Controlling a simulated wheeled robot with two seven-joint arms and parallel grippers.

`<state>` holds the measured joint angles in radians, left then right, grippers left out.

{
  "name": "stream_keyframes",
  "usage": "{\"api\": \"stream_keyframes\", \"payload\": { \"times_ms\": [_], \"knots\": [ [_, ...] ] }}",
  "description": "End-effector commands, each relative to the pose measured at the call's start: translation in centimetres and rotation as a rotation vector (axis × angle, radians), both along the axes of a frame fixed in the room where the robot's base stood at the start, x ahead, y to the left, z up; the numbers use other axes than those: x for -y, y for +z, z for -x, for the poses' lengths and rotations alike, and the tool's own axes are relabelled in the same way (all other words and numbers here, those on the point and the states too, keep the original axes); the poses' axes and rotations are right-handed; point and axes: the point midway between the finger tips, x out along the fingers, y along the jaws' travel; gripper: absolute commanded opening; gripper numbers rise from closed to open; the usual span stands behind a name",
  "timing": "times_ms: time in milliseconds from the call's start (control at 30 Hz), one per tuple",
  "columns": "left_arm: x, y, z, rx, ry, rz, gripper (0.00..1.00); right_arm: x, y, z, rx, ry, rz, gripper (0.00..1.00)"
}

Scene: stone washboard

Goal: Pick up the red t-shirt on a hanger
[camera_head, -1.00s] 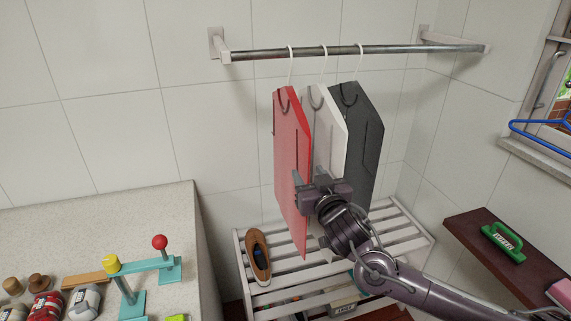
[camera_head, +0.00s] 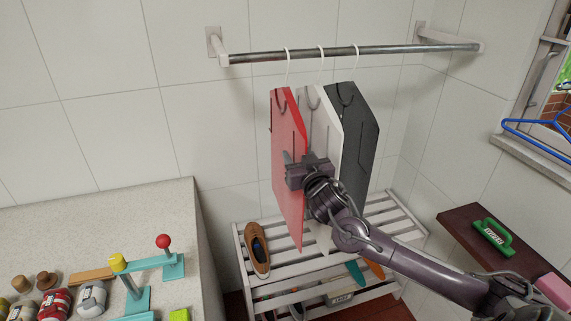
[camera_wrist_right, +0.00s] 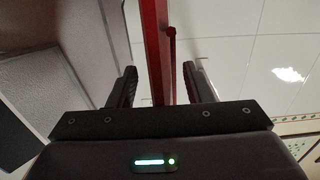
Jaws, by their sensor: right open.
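The red t-shirt (camera_head: 284,130) hangs from a hanger on the metal rail (camera_head: 350,51), leftmost of three shirts. Its flat edge also shows in the right wrist view (camera_wrist_right: 156,45), running between the two fingers. My right gripper (camera_head: 296,158) is in front of the shirt at about mid-height and hides part of it. In the right wrist view the gripper (camera_wrist_right: 160,88) is open, with a finger on each side of the red edge and gaps beside it. My left gripper is not in view.
A white shirt (camera_head: 326,130) and a dark grey shirt (camera_head: 362,140) hang close to the right. Below is a white slatted rack (camera_head: 285,232) with a brown shoe (camera_head: 257,248). A counter (camera_head: 100,225) is at left, a dark shelf (camera_head: 462,222) at right.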

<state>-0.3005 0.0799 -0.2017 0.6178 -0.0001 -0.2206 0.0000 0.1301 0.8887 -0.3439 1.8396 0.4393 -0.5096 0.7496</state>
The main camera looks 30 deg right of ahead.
Motion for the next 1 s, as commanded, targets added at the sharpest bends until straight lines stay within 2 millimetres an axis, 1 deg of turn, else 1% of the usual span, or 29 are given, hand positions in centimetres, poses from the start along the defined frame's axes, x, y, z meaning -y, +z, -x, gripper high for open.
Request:
{"api": "stream_keyframes", "payload": {
  "times_ms": [33, 67, 300, 400, 833, 1000],
  "knots": [
    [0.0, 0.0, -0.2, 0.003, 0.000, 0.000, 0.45, 0.0, 0.0, 0.0, 0.000, 0.000, 0.000, 0.45],
    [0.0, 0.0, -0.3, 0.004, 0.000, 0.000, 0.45, 0.0, 0.0, 0.0, 0.000, 0.000, 0.000, 0.43],
    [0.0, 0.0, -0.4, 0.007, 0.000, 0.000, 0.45, 0.0, 0.0, 0.0, 0.000, 0.000, 0.000, 0.11],
    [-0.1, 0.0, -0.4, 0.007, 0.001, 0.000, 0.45, 0.0, 0.0, 0.0, 0.000, 0.000, 0.000, 0.00],
    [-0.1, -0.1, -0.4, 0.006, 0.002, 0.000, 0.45, 0.0, 0.2, 0.0, 0.004, 0.000, 0.000, 0.00],
    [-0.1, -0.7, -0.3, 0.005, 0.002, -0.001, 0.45, 0.0, 1.1, 0.0, 0.005, -0.001, -0.001, 0.00]
  ]
}}
